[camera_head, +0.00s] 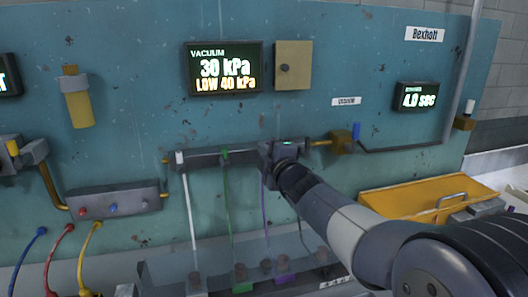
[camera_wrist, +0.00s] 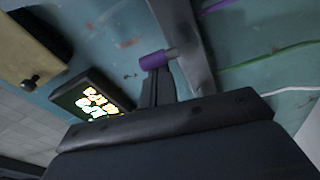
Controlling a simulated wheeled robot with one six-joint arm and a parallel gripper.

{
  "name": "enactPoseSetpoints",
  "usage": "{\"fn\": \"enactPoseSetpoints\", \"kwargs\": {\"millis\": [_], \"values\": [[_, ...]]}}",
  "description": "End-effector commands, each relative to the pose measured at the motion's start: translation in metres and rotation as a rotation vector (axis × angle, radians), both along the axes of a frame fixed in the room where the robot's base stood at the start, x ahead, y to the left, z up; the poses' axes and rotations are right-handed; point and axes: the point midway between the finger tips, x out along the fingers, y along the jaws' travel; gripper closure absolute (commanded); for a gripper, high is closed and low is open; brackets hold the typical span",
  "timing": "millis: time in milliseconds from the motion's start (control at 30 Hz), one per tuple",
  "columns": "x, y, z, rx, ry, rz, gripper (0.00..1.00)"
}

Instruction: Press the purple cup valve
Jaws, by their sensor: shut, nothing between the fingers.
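The purple valve (camera_wrist: 152,60) is a small purple cylinder on a grey stem on the manifold bar (camera_wrist: 188,45) in the wrist view. My gripper (camera_wrist: 158,78) is shut and empty, its fingertips right at the purple valve. I cannot tell whether they touch it. In the head view my gripper (camera_head: 280,151) covers the right part of the manifold bar (camera_head: 204,159) and hides the purple valve. A purple tube (camera_head: 265,208) hangs below it. A white valve (camera_head: 180,157) and a green valve (camera_head: 225,155) sit further left on the bar.
The vacuum display (camera_head: 225,68) reads 30 kPa, LOW 40 kPa. A blue lever (camera_head: 356,131) on a brass fitting is right of my gripper. A clear-fronted rack (camera_head: 165,272) stands below. A yellow tray (camera_head: 400,199) lies right, behind my arm.

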Motion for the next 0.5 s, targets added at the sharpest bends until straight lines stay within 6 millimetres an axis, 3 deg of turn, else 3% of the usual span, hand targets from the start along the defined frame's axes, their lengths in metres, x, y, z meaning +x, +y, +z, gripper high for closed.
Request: {"fn": "enactPoseSetpoints", "kwargs": {"millis": [500], "values": [[0.005,-0.016,0.0,0.395,0.113,-0.001,1.0]]}}
